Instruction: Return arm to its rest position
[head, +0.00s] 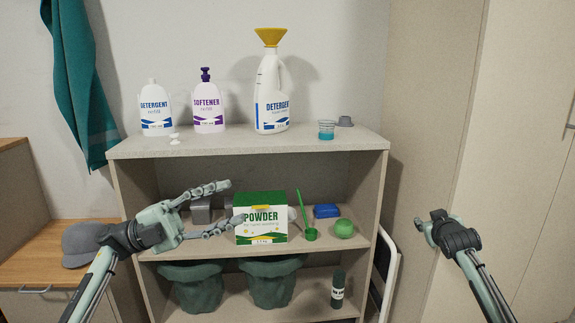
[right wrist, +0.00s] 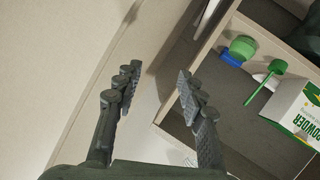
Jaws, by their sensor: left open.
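My left gripper (head: 234,202) is open in front of the middle shelf. Its fingers point right, and the lower fingertip overlaps the left edge of the green-and-white POWDER box (head: 261,218) in the head view; I cannot tell whether they touch. Nothing shows between its fingers. My right gripper (head: 428,226) is to the right of the shelf unit, apart from it. The right wrist view shows the right gripper (right wrist: 160,72) open and empty. The box also shows there at the right edge (right wrist: 297,113).
The shelf unit (head: 140,148) holds two refill bottles, a detergent bottle (head: 272,95) with a yellow funnel, and a cup of blue liquid (head: 326,130) on top. A green scoop (head: 310,233) and green ball-like item (head: 344,228) stand right of the box. A grey cap (head: 84,240) lies left.

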